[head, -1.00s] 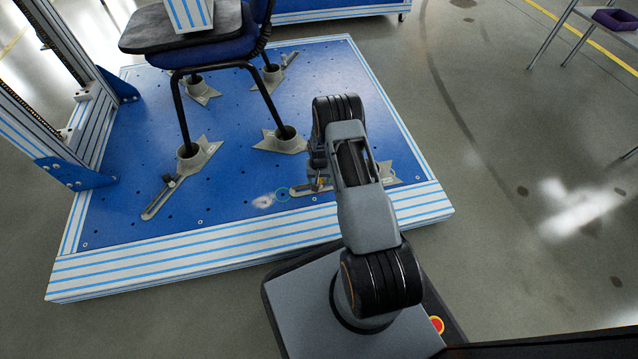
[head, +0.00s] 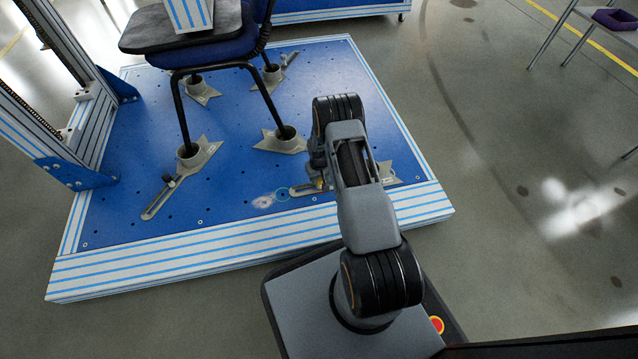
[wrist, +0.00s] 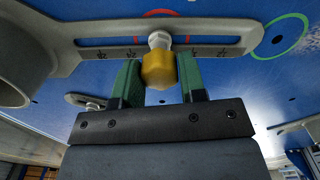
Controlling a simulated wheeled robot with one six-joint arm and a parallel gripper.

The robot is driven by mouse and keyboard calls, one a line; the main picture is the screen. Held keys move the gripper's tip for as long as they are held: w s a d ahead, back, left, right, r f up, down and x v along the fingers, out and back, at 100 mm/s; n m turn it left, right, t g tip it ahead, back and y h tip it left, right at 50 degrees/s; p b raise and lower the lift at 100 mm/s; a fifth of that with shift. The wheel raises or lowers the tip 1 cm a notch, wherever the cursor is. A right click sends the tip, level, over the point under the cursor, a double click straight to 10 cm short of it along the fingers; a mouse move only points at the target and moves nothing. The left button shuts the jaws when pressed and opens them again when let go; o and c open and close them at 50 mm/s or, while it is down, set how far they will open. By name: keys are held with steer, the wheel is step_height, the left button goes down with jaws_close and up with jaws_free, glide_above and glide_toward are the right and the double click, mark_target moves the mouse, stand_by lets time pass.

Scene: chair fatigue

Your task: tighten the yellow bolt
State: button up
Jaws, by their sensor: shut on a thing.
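The yellow bolt (wrist: 159,71) sits at the slot of a grey slotted clamp bracket (wrist: 85,45) in the wrist view, with a pale round collar and shaft above its head. My gripper (wrist: 161,75) has green fingers on both sides of the bolt head and is shut on it. In the head view the gripper (head: 320,184) is low over the bracket (head: 300,190) at the front of the blue base plate. Only a speck of yellow shows there; my arm hides most of the bracket.
A chair (head: 230,65) stands on the blue plate (head: 235,175) with its legs in grey cups. A blue-striped upright frame (head: 60,150) stands at the far left.

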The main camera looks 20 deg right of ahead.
steer(key=c, duration=0.3)
steer(key=shift+m, duration=2)
steer(key=shift+c, duration=0.2)
steer(key=m, duration=0.3)
steer(key=shift+m, duration=0.5)
steer(key=m, duration=0.3)
steer(key=shift+m, duration=0.3)
steer(key=shift+m, duration=0.3)
